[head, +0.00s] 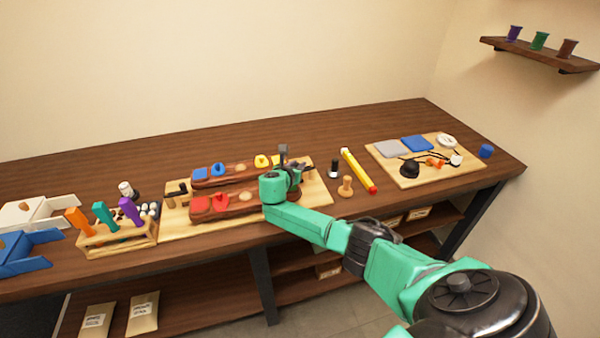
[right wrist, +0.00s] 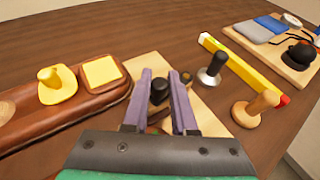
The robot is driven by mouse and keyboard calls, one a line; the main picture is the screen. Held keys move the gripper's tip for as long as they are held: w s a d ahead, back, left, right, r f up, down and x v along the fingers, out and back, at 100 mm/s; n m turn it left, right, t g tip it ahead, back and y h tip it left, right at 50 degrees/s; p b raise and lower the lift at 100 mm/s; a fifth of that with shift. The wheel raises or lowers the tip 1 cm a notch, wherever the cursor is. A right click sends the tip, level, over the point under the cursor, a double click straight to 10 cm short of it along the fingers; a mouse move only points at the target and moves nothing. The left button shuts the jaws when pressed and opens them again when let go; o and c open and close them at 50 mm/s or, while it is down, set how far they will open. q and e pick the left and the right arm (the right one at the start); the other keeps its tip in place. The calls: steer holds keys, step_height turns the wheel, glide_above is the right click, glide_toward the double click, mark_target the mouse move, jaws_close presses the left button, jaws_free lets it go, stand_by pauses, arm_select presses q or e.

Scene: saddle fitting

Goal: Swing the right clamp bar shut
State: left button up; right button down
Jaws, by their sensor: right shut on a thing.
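My right gripper (head: 296,176) is over the right end of the light wooden board (head: 237,222). In the right wrist view its two purple fingers (right wrist: 161,88) stand on either side of a black knob (right wrist: 158,92), shut on it. I take this knob to be the handle of the right clamp bar. The fingers and the hand hide most of the bar, so its angle cannot be told. A small dark and brown part (right wrist: 186,78) shows just beyond the right finger. A dark left clamp (head: 177,189) is at the board's left end. My left gripper is not in view.
Two brown saddles lie on the board, one with blue and yellow pieces (head: 217,170), one with red pieces (head: 221,203). To the right are a black-topped plunger (head: 334,168), a wooden peg (head: 345,187) and a yellow bar (head: 358,171). A tool rack (head: 115,232) stands left.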

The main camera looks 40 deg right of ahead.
steer(key=shift+w+f+m+g+h+b, duration=0.15)
steer(key=shift+w+m+g+h+b, duration=0.25)
steer(key=shift+m+g+h+b, duration=0.55)
arm_select(q)
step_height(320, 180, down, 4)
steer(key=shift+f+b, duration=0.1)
steer(key=shift+b, duration=0.55)
arm_select(e)
steer(key=shift+d+r, duration=0.1)
steer(key=shift+r, duration=0.1)
steer(key=c, duration=1.1)
jaws_free()
steer(key=shift+r, duration=0.1)
steer(key=o, duration=0.4)
steer(key=shift+w+d, duration=0.1)
